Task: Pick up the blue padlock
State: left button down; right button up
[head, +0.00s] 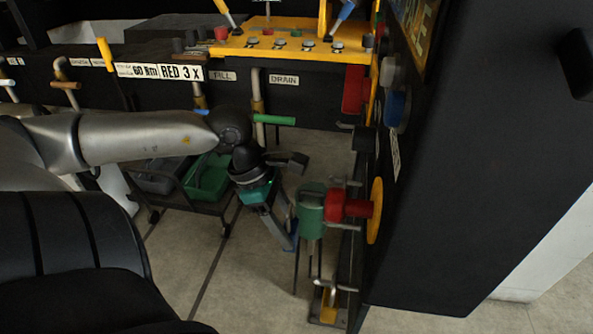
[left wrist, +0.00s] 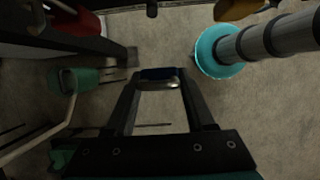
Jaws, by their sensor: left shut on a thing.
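The blue padlock (left wrist: 158,73) shows in the left wrist view as a dark blue body with a grey metal shackle. It sits between the fingertips of my left gripper (left wrist: 158,76), which is shut on it. In the head view my left gripper (head: 290,238) points down and to the right, with the padlock's blue (head: 293,232) partly hidden at the fingertips. It is just left of a green cylindrical part and above the floor. My right gripper is not in view.
The green part (head: 310,213), red part (head: 337,204) and yellow disc (head: 375,212) stand close on the right, by the black panel. A low cart with a green bin (head: 208,176) is behind left. A yellow-topped console (head: 275,42) is beyond. Floor below is mostly clear.

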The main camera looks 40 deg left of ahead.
pick_arm(q)
jog(key=s+a+p, duration=0.1)
jog(key=s+a, duration=0.4)
jog(key=a, duration=0.3)
jog(key=shift+r+p, duration=0.15)
jog(key=shift+p, duration=0.25)
jog(key=s+a+r+p, duration=0.1)
jog(key=s+a+p, duration=0.2)
jog(key=a, duration=0.3)
jog(key=shift+s+a+r+p, duration=0.15)
jog(key=shift+s+r+p, duration=0.25)
jog(key=shift+p, duration=0.35)
dwell(0.6)
dwell(1.2)
